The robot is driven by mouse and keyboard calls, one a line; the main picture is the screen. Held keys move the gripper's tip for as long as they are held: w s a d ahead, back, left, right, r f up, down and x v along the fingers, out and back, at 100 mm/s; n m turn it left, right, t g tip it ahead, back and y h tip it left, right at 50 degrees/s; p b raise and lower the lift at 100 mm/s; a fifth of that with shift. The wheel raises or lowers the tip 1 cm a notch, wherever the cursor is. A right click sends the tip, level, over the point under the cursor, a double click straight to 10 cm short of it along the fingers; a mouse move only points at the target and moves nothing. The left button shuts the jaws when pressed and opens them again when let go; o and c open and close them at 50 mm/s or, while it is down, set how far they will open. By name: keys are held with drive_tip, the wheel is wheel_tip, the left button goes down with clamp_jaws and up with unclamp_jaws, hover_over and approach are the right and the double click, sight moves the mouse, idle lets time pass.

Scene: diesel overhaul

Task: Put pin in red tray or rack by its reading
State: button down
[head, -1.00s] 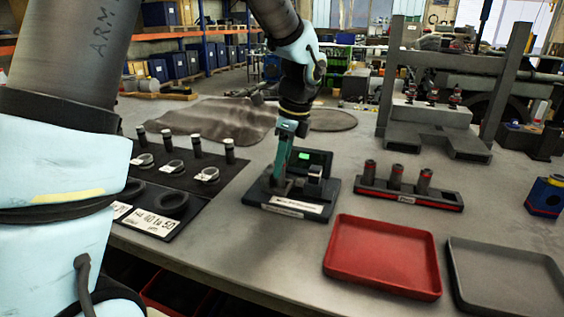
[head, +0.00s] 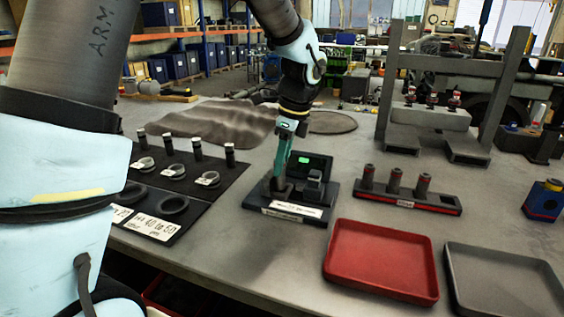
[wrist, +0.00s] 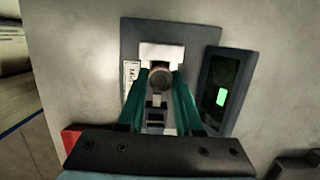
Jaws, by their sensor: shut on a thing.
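My gripper (head: 279,183) reaches down over the measuring station (head: 292,212), a dark base with a white label. In the wrist view its two teal fingers are closed on the pin (wrist: 159,79), whose round brownish end shows between the tips, in front of a pale block. The pin is mostly hidden by the fingers in the head view. The station's display (head: 305,161) has a lit green patch; its reading is too small to make out. The red tray (head: 431,266) is empty at front right. The rack (head: 446,206), black with a red stripe, holds three dark pins.
A grey tray (head: 497,254) lies empty right of the red tray. A dark mat (head: 196,213) with rings, upright pins and number cards lies left of the station. A grey stand (head: 428,118) is behind the rack. Bare table separates the station from the rack.

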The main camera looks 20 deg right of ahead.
drive_tip(key=shift+w+a+p+v, duration=0.15)
drive_tip(key=shift+p+v, duration=0.7)
drive_tip(key=shift+v, duration=0.15)
drive_tip(key=shift+w+a+p+v, duration=0.15)
drive_tip(key=shift+p+v, duration=0.7)
drive_tip(key=shift+v, duration=0.15)
